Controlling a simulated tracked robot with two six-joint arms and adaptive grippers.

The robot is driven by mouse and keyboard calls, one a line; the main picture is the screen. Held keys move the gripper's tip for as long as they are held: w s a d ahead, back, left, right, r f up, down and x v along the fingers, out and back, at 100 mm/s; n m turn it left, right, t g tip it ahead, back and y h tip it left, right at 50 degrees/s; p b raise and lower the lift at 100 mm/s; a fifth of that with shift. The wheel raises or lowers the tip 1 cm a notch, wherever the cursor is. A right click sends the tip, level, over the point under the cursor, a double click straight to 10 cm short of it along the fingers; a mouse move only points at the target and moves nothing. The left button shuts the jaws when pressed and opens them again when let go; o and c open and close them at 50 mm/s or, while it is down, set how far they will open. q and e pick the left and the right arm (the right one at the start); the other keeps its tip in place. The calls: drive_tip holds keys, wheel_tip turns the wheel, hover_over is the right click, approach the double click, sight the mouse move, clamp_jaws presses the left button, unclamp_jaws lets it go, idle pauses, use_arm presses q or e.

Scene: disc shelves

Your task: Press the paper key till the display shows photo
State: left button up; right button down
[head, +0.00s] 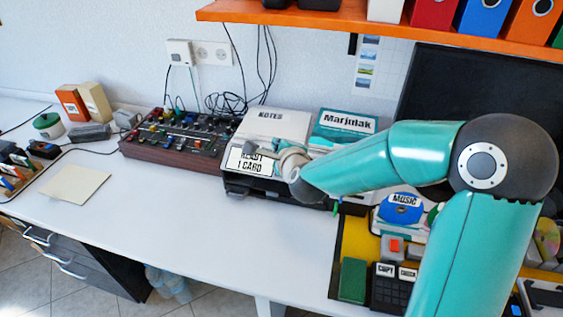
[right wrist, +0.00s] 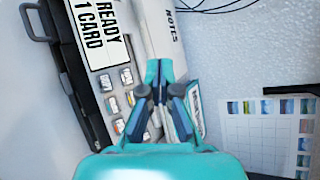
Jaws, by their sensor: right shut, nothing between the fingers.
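The printer (head: 236,188) stands at the back of the desk, with a display (head: 250,161) reading "READY 1 CARD". The same display (right wrist: 98,20) shows at the top left of the right wrist view. Below it are several small grey keys (right wrist: 105,83) with coloured labels too small to read, so I cannot tell which is the paper key. My right gripper (right wrist: 159,93) is shut and empty, over the panel just right of the keys; I cannot tell whether it touches anything. In the head view it is partly hidden by its own arm. My left gripper is not in view.
Papers marked NOTES (head: 278,124) and a teal Marjdak box (head: 345,124) sit at the printer's back. A mixer board (head: 172,145) stands to its left. An orange shelf (head: 300,14) hangs above. The desk front (head: 210,235) is clear.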

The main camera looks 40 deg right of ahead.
drive_tip(key=d+f+b, duration=0.1)
drive_tip(key=f+b, duration=0.1)
drive_tip(key=w+f+b, duration=0.1)
drive_tip(key=f, duration=0.1)
drive_tip(key=w+d+f+b, duration=0.1)
drive_tip(key=f+b, duration=0.1)
drive_tip(key=f, duration=0.1)
drive_tip(key=shift+w+d+b, duration=0.15)
drive_tip(key=shift+d+b, duration=0.15)
drive_tip(key=shift+d, duration=0.05)
drive_tip(key=shift+w+d+f+b, duration=0.25)
drive_tip(key=shift+f+b, duration=0.15)
drive_tip(key=shift+b, duration=0.1)
idle(0.8)
drive_tip(key=shift+w+d+f+b, duration=0.1)
drive_tip(key=shift+f+b, duration=0.2)
drive_tip(key=shift+b, duration=0.35)
